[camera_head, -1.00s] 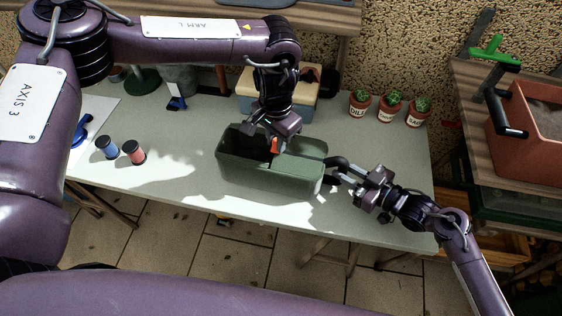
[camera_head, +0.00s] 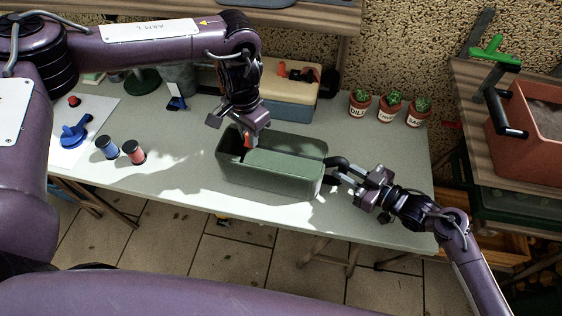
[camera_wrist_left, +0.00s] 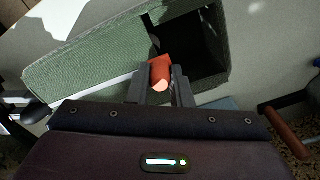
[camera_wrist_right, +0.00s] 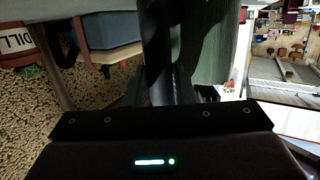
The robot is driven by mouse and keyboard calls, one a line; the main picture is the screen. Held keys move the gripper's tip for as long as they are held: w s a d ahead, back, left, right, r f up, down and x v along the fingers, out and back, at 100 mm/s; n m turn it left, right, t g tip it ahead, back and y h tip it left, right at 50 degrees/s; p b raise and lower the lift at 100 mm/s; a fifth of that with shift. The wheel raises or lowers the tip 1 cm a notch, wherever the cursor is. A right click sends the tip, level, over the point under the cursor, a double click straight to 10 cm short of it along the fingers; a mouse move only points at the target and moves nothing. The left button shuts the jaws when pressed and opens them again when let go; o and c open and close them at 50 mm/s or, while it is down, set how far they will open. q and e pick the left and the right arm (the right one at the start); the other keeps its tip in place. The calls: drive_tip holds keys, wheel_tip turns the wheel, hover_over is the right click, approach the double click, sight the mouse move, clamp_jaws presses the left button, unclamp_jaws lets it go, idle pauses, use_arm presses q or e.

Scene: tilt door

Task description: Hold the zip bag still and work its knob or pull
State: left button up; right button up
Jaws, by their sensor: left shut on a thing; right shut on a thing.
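The zip bag (camera_head: 270,182) is a green, box-shaped bag on the table. Its green top (camera_wrist_left: 95,62) covers most of it, leaving a dark opening (camera_wrist_left: 205,45) at the left end in the head view. My left gripper (camera_head: 248,137) is shut on the orange pull (camera_wrist_left: 160,72) at the edge of this opening; the fingers partly hide the pull. My right gripper (camera_head: 343,175) is shut on a dark loop (camera_head: 338,161) at the bag's right end. In the right wrist view the grip is dark and its contact is hard to see.
Two spools, blue (camera_head: 107,147) and red (camera_head: 134,151), stand left of the bag. A cream-and-blue box (camera_head: 285,92) is behind it. Potted herbs (camera_head: 389,106) stand at the back right. The table's front edge (camera_head: 240,215) lies close before the bag.

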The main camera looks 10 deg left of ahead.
use_arm(q)
drive_tip(key=shift+w+a, duration=0.15)
drive_tip(key=shift+a, duration=3.05)
use_arm(e)
drive_tip(key=shift+f, duration=0.1)
drive_tip(key=shift+d, duration=0.1)
use_arm(q)
drive_tip(key=o, duration=0.9)
drive_tip(key=shift+r, duration=3.45)
drive_tip(key=shift+r, duration=0.1)
wheel_tip(320, 180, up, 12)
hover_over(227, 140)
use_arm(e)
drive_tip(key=o, duration=1)
